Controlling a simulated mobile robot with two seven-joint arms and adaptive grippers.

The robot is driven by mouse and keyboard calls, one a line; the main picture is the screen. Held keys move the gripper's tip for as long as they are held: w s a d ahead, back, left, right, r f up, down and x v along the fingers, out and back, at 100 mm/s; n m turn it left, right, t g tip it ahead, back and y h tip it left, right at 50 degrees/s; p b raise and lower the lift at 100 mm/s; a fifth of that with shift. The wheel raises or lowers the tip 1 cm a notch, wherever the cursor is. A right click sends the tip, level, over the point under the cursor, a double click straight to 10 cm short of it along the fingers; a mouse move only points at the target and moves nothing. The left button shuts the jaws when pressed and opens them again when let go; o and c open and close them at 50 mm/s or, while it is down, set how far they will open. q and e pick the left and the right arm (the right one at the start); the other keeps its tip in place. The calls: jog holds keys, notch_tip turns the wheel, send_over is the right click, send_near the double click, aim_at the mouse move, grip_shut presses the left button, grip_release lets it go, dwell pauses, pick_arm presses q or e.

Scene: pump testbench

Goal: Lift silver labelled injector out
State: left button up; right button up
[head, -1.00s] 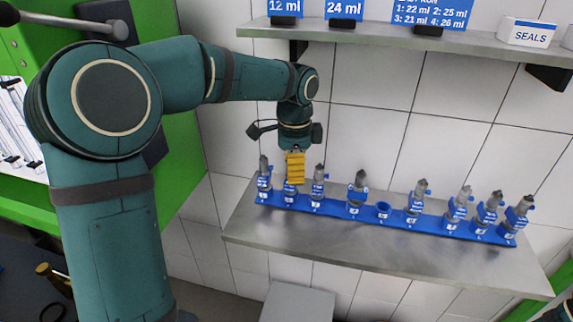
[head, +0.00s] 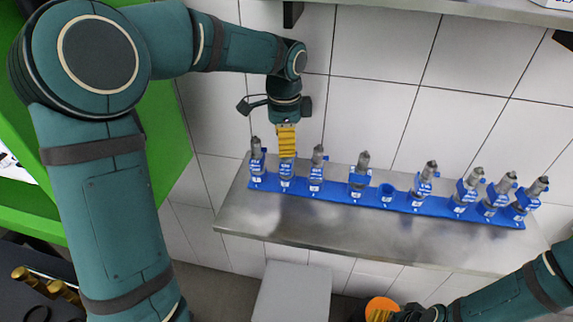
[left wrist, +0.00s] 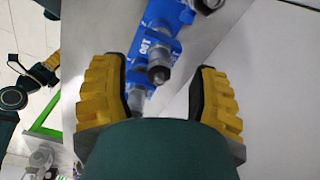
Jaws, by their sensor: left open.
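A blue rack (head: 337,192) on the metal shelf holds a row of grey-silver injectors with blue labels; the label text is too small to read surely. My left gripper (head: 287,152) points down over the second injector from the left (head: 287,172), its yellow fingers around or just in front of the injector's top. In the left wrist view the fingers (left wrist: 160,90) are apart, with an injector tip (left wrist: 158,75) between them and no clear contact. My right gripper (head: 380,316) is cut by the bottom edge, its jaws unclear.
Neighbouring injectors stand close on both sides, at the left end (head: 257,158) and to the right (head: 318,168). One rack slot (head: 387,190) is empty. The shelf (head: 330,233) is bare in front of the rack.

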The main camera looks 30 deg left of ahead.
aim_at(288, 163)
pick_arm(q)
notch_tip(288, 163, down, 4)
jog(key=shift+w+d+r+b, duration=0.1)
jog(key=shift+b, duration=0.3)
grip_shut()
